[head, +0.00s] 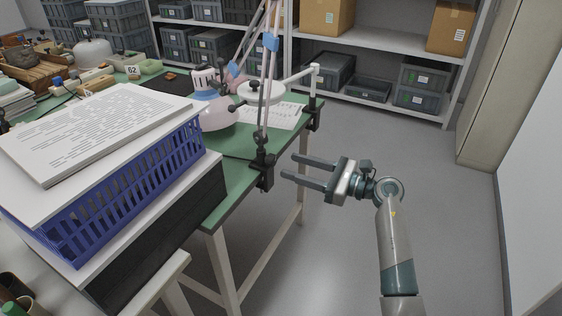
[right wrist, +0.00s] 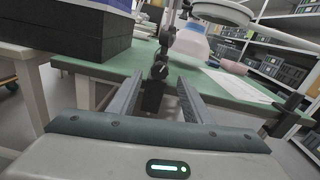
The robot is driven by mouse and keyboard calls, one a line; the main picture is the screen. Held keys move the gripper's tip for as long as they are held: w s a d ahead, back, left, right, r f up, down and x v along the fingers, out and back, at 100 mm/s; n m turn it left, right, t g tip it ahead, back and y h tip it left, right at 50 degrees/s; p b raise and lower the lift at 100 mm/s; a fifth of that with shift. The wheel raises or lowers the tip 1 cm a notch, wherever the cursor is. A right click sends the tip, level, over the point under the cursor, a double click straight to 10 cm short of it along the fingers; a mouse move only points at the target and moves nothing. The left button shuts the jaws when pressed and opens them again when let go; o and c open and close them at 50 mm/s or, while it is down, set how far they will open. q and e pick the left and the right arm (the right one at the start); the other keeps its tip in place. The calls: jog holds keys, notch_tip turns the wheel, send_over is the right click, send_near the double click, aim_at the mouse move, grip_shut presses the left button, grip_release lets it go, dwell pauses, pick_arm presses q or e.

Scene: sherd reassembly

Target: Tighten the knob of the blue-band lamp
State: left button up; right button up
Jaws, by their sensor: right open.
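The blue-band lamp (head: 271,41) stands at the green table's right edge, with pale thin arms and blue bands. Its black clamp (head: 265,173) grips the table edge. In the right wrist view a dark round knob (right wrist: 159,71) with a light mark shows on the lamp's base, below the black post. My right gripper (head: 289,166) is open and empty, its fingers pointing left at the clamp from just off the table edge. In the right wrist view the knob appears between the fingertips (right wrist: 162,77); I see no contact. My left gripper is out of view.
A second, white lamp (head: 300,75) is clamped farther along the edge. A blue basket (head: 140,185) under papers stands on a dark box at the left. A paper sheet (head: 283,118) lies on the green table (head: 238,180). The floor (head: 450,200) at the right is clear.

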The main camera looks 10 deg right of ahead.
aim_at(275, 161)
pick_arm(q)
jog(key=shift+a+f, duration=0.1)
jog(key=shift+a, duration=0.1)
pick_arm(e)
jog(key=shift+x, duration=2.55)
jog(key=c, duration=1.1)
jog(key=shift+o, duration=0.2)
